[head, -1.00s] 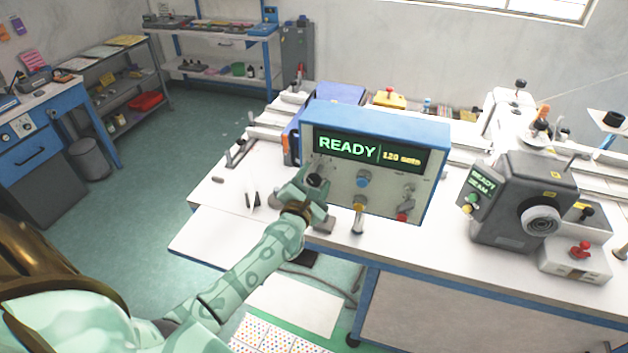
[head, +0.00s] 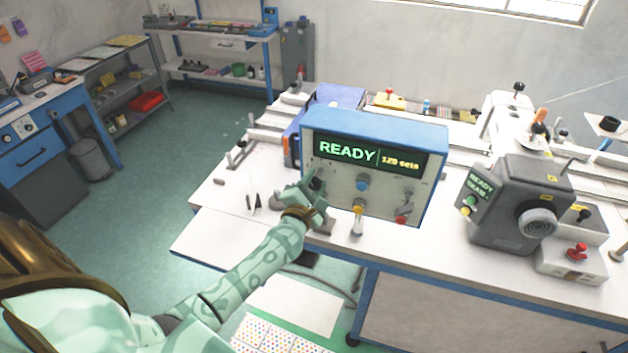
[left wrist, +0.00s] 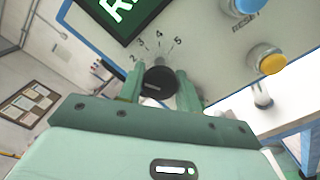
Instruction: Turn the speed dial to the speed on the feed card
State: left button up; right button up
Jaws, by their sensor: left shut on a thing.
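The speed dial (left wrist: 158,84) is a round black knob on the light front panel of the control box (head: 436,150), with a printed scale around it that reads 2, 3, 4, 5 in the left wrist view. My left gripper (head: 314,184) is at the lower left of that panel. In the left wrist view my left gripper (left wrist: 160,88) has one finger on each side of the dial and is shut on it. The dial's pointer mark is not clear to me. The display (head: 370,157) reads READY and 120 with a blurred unit. I cannot make out a feed card. My right gripper is not in view.
A blue button (head: 362,183), a yellow button (left wrist: 270,60) and a red control (head: 403,219) are on the same panel. A grey machine head (head: 505,200) stands to the right on the white table. The table's front edge is below my left gripper.

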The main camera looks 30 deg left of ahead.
pick_arm(q)
jog(key=m+p, duration=0.2)
jog(key=m, duration=0.1)
jog(key=shift+r+m, duration=0.1)
jog(key=shift+m, duration=0.3)
jog(key=m+p, duration=0.1)
jog(key=m, duration=0.2)
jog(key=shift+m+p, duration=0.3)
jog(key=shift+p, duration=0.1)
jog(key=m+p, duration=0.2)
jog(key=m, duration=0.3)
jog(key=shift+m, duration=0.4)
jog(key=o, duration=1)
jog(key=shift+c, duration=0.2)
jog(key=v, duration=1.6)
jog(key=shift+d, duration=0.2)
jog(key=shift+s, duration=0.15)
